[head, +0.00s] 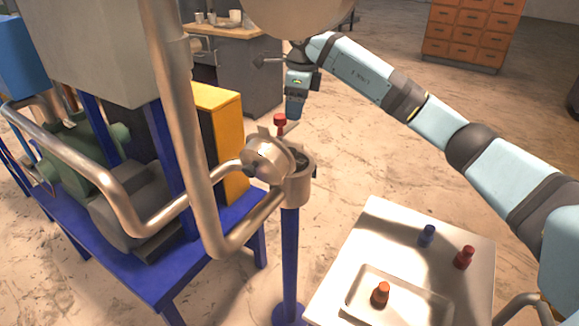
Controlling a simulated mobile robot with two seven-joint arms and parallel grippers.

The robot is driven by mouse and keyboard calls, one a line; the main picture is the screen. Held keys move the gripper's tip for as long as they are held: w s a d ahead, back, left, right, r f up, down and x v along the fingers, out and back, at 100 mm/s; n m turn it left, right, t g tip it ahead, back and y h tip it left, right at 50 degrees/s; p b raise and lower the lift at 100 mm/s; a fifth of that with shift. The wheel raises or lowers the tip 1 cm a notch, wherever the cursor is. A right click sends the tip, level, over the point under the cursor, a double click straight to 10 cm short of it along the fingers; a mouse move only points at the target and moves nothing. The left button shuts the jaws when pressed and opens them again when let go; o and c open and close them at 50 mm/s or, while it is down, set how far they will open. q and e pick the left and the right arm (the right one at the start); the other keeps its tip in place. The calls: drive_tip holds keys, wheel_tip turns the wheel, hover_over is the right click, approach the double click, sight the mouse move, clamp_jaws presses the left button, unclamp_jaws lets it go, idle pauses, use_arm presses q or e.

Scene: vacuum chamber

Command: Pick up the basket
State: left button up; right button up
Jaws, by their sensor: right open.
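I cannot make out a basket in the head view. My right arm reaches in from the right, and its right gripper (294,112) points down at the upper middle. The gripper is small in the picture and I see nothing held in it; it is open. It is just above and right of a red knob (280,120) on a round metal flange fitting (267,158). I cannot tell whether there is contact. The fitting sits at the top of a blue post (290,250). My left gripper is not in view.
A white cart top (381,222) at lower right bears a blue knob (426,235), a red knob (464,257) and a shallow tray (419,302) with an orange-red knob (380,294). Bent metal pipes (172,100) and a blue frame (160,270) fill the left. Open floor lies behind.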

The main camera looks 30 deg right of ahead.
sight(291, 149)
drive_tip(key=f, duration=0.6)
drive_tip(key=a+f, duration=0.1)
drive_tip(key=f, duration=0.1)
drive_tip(key=shift+w+f, duration=0.1)
drive_tip(key=shift+f, duration=0.3)
wheel_tip(291, 149, down, 5)
drive_tip(key=shift+a+r, duration=0.15)
drive_tip(key=shift+r, duration=0.05)
drive_tip(key=shift+c, duration=0.4)
drive_tip(key=shift+r, duration=0.1)
clamp_jaws()
